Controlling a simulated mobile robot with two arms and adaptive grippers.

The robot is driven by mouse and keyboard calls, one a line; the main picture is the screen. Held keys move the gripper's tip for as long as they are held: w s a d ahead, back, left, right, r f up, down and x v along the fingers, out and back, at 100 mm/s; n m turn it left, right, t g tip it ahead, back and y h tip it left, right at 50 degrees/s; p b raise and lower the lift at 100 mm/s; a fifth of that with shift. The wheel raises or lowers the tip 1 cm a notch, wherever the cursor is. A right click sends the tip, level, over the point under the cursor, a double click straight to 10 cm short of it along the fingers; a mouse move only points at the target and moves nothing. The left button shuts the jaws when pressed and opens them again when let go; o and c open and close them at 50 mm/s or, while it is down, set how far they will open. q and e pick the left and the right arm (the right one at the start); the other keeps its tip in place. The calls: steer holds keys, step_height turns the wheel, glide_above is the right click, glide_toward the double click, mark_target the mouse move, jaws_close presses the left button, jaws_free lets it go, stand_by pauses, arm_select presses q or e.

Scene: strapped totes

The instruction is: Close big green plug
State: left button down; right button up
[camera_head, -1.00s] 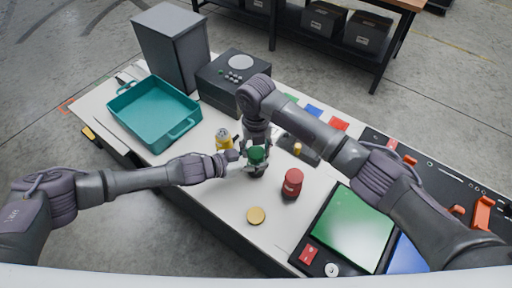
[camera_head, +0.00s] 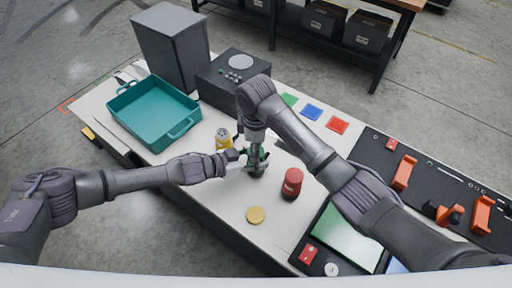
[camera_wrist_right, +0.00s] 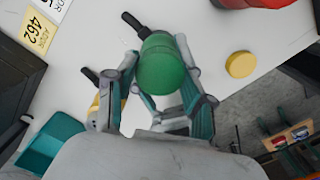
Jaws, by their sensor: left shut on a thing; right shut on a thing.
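The green plug (camera_head: 264,154) is a round green piece on the white table, mostly covered by my grippers in the head view. It shows large in the right wrist view (camera_wrist_right: 162,64). My right gripper (camera_head: 257,153) comes down from above and is shut on the green plug, one finger on each side in the wrist view (camera_wrist_right: 163,85). My left gripper (camera_head: 241,160) reaches in from the left, low at the side of the green piece, and is shut on the part under it. Its fingertips and that part are largely hidden, and I cannot tell how far the plug is seated.
A yellow can (camera_head: 223,139) stands just left of the grippers and a red can (camera_head: 292,183) to the right. A yellow disc (camera_head: 256,215) lies in front.

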steer(key=m, duration=0.5)
steer(key=shift+a+m, duration=0.1)
steer(key=shift+m, duration=0.2)
steer(key=m, duration=0.2)
steer(key=shift+m, duration=0.4)
steer(key=m, duration=0.9)
steer(key=shift+m, duration=0.3)
steer(key=o, duration=1.3)
steer(key=shift+r, duration=2.25)
